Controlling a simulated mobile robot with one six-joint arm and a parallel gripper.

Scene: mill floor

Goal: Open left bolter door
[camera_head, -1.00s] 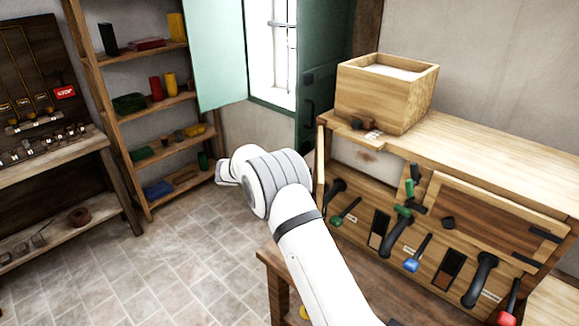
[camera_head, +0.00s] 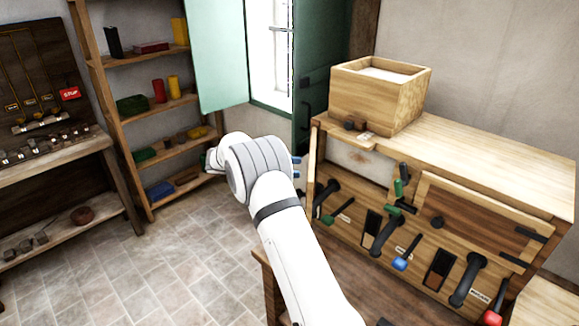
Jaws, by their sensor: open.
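The bolter (camera_head: 490,160) is a long pale wooden cabinet at the right. A framed brown panel door (camera_head: 478,212) with a dark knob (camera_head: 437,222) fills the right part of its front and looks shut. At the left part of the front, a pale surface with a brown spot (camera_head: 358,157) shows beside an upright plank edge (camera_head: 312,165); I cannot tell whether this is the left door or an opening. My white arm stands left of the bolter, its wrist bent away from me.
A wooden hopper box (camera_head: 375,100) stands on the bolter. Black, green, blue and red-handled levers (camera_head: 402,264) stick out below its doors. A shelf unit (camera_head: 150,105) and a workbench (camera_head: 60,160) stand at the left. Tiled floor (camera_head: 150,280) is clear between.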

